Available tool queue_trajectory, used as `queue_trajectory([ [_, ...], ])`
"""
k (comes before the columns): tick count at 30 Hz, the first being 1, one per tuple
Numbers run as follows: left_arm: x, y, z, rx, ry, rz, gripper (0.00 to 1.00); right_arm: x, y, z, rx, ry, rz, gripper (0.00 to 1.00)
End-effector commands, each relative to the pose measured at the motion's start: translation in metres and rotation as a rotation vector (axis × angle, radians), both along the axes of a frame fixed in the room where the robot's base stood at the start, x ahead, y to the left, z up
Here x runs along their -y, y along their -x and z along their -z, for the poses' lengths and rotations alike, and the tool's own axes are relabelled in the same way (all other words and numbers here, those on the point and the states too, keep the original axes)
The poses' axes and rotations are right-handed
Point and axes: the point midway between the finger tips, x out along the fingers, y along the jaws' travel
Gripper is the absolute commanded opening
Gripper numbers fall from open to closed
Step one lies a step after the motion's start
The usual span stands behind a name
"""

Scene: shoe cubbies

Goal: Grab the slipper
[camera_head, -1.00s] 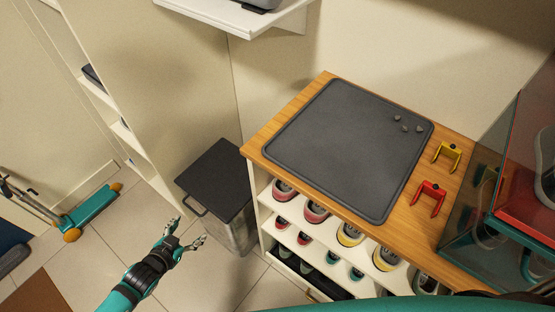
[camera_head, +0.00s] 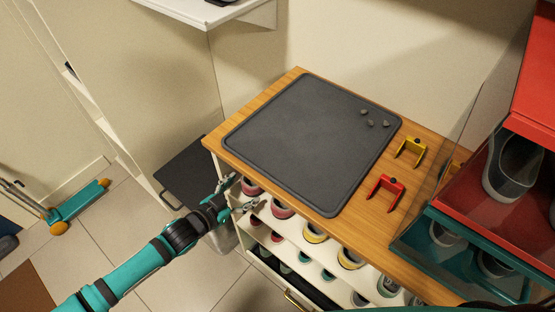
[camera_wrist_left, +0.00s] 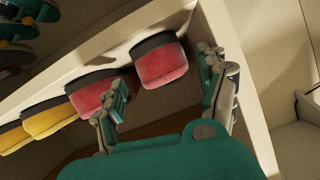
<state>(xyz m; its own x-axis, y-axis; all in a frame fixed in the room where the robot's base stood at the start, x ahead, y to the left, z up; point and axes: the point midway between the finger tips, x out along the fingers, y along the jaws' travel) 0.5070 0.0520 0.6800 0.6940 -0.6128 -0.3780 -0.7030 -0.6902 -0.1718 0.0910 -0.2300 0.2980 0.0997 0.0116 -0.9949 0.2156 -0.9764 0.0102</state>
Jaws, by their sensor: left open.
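Pink and yellow slippers with dark openings stand in a row on the cubby's top shelf in the head view. The leftmost pink slipper (camera_head: 251,187) is partly behind my left gripper (camera_head: 241,193). My left gripper is open at the left front of that shelf. In the left wrist view, a pink slipper (camera_wrist_left: 161,66) shows between the two spread fingers of my left gripper (camera_wrist_left: 166,77), not clasped. Another pink slipper (camera_wrist_left: 96,92) is beside it, partly behind one finger, with a yellow slipper (camera_wrist_left: 48,118) farther left. My right gripper is out of view.
Red and teal shoe boxes are stacked at right. A dark-lidded bin (camera_head: 187,172) stands close left of the cubby. Floor is open at lower left.

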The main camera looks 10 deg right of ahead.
Motion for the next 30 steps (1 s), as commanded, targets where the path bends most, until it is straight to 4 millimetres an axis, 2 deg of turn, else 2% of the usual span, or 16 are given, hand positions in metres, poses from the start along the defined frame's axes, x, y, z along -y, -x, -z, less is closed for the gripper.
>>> queue_trajectory([
  [6, 0.011, -0.011, 0.005, 0.001, 0.002, 0.0, 0.75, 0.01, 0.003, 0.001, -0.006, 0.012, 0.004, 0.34],
  [14, 0.035, -0.035, 0.018, 0.001, 0.001, 0.0, 0.75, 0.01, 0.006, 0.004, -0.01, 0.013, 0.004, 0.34],
  [23, 0.038, -0.038, 0.02, 0.0, 0.0, 0.0, 0.75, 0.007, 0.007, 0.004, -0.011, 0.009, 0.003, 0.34],
  [30, 0.038, -0.038, 0.02, 0.0, 0.0, 0.0, 0.45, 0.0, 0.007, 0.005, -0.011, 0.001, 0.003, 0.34],
])
